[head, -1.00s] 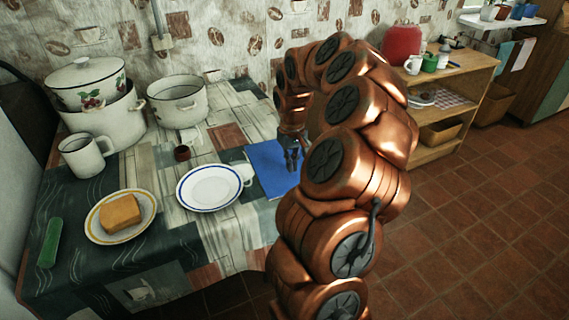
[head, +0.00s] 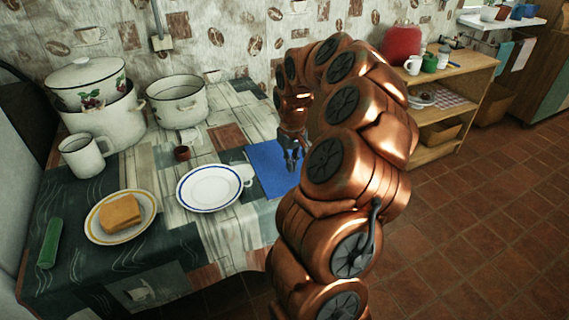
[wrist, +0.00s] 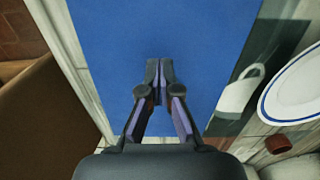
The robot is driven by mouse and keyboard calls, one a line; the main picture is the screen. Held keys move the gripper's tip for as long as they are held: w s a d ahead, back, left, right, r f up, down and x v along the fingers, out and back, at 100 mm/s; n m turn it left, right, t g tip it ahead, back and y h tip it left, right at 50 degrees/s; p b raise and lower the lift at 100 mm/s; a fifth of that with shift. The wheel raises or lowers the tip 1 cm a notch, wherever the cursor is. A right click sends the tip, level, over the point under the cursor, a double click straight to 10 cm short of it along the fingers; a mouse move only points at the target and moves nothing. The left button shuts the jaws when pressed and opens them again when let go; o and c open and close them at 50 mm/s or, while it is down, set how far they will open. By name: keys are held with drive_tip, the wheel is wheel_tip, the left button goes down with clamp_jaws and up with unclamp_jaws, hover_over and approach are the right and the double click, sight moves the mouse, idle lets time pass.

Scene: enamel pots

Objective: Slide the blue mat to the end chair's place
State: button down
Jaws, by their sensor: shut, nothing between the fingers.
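The blue mat (head: 268,172) lies flat on the table, right of the blue-rimmed plate. My arm hides its right part in the head view. In the wrist view the mat (wrist: 190,30) fills the middle. My gripper (head: 291,163) points down over the mat with its fingers shut and empty. In the wrist view the closed fingertips (wrist: 160,68) are over the mat; I cannot tell whether they touch it. The end chair cannot be made out for certain; a brown surface (wrist: 40,125) shows beside the table edge in the wrist view.
A small brown cup (head: 182,153), pots (head: 178,104), a mug (head: 84,156) and a plate with bread (head: 100,228) are further left. A wooden shelf (head: 445,90) stands behind right.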

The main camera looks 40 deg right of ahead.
sight(270, 142)
drive_tip(key=shift+f+b, duration=0.6)
drive_tip(key=shift+f, duration=0.45)
drive_tip(key=shift+w, duration=0.15)
idle(0.4)
drive_tip(key=shift+w+d+p, duration=0.65)
drive_tip(key=shift+w+p, duration=0.15)
drive_tip(key=shift+w, duration=0.8)
drive_tip(key=shift+w+d+p, duration=0.65)
drive_tip(key=shift+w+p, duration=0.2)
drive_tip(key=shift+w, duration=0.75)
drive_tip(key=shift+w+d+p, duration=0.65)
drive_tip(key=shift+w+p, duration=0.15)
drive_tip(key=shift+w, duration=0.8)
drive_tip(key=shift+w, duration=0.1)
drive_tip(key=shift+w+d, duration=0.2)
drive_tip(key=shift+w, duration=0.2)
drive_tip(key=shift+w+d+f+p, duration=0.1)
drive_tip(key=shift+w+d+p, duration=0.25)
drive_tip(key=shift+w, duration=0.4)
drive_tip(key=shift+w+d+r+p, duration=0.1)
drive_tip(key=shift+w+d+p, duration=0.2)
drive_tip(key=shift+w, duration=0.4)
drive_tip(key=shift+w+d+f+p, duration=0.1)
drive_tip(key=shift+w+d+p, duration=0.2)
drive_tip(key=shift+w, duration=0.45)
drive_tip(key=shift+w+d, duration=0.15)
drive_tip(key=shift+w, duration=0.4)
drive_tip(key=shift+w, duration=0.1)
